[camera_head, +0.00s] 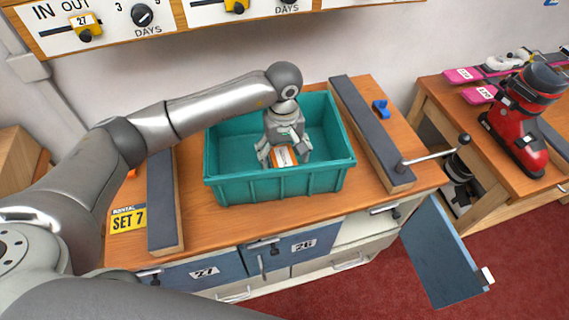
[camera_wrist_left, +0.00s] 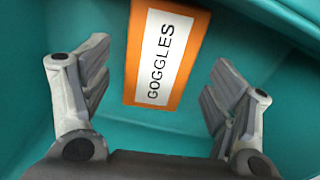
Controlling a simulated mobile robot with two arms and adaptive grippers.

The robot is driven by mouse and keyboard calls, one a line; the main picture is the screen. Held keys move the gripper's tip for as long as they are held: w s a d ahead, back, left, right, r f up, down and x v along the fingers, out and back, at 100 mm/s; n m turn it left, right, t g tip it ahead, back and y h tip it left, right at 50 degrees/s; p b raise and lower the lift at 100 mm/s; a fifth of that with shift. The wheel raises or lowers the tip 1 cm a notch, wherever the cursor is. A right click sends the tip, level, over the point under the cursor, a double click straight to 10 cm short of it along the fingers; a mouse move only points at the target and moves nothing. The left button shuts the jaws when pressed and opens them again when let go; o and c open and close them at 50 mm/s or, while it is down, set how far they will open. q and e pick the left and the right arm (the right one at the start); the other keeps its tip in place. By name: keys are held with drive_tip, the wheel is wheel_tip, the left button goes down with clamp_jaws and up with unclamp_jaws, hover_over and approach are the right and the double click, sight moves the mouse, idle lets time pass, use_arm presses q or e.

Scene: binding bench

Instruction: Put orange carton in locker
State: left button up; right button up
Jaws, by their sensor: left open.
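The orange carton (camera_head: 285,157) lies inside the teal bin (camera_head: 270,185) on the bench. The left wrist view shows its white label reading GOGGLES (camera_wrist_left: 165,55). My left gripper (camera_head: 284,160) reaches down into the bin over the carton. Its fingers are open, one on each side of the carton, with gaps between, in the left wrist view (camera_wrist_left: 158,78). Under the bench top are blue locker doors 27 (camera_head: 204,273) and 26 (camera_head: 303,246), both shut. To their right, a blue door (camera_head: 445,255) stands swung open beside a pale locker compartment (camera_head: 365,228). My right gripper is not in view.
Dark-topped rails (camera_head: 165,195) and (camera_head: 370,130) flank the bin. A crank handle (camera_head: 430,156) sticks out at the right. A blue clip (camera_head: 380,107) lies by the right rail. A red ski boot (camera_head: 518,120) and pink skis stand on the right bench.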

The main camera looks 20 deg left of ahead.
sight(284, 160)
use_arm(q)
wheel_tip(284, 160, down, 2)
drive_tip(key=shift+f+p, duration=0.1)
drive_tip(key=shift+p, duration=0.25)
drive_tip(key=shift+f, duration=0.4)
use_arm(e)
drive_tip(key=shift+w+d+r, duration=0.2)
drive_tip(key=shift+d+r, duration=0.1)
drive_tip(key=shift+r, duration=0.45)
use_arm(q)
drive_tip(key=shift+c, duration=0.2)
drive_tip(key=c, duration=1.2)
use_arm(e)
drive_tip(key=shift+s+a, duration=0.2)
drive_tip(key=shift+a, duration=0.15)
use_arm(q)
drive_tip(key=shift+w, duration=0.1)
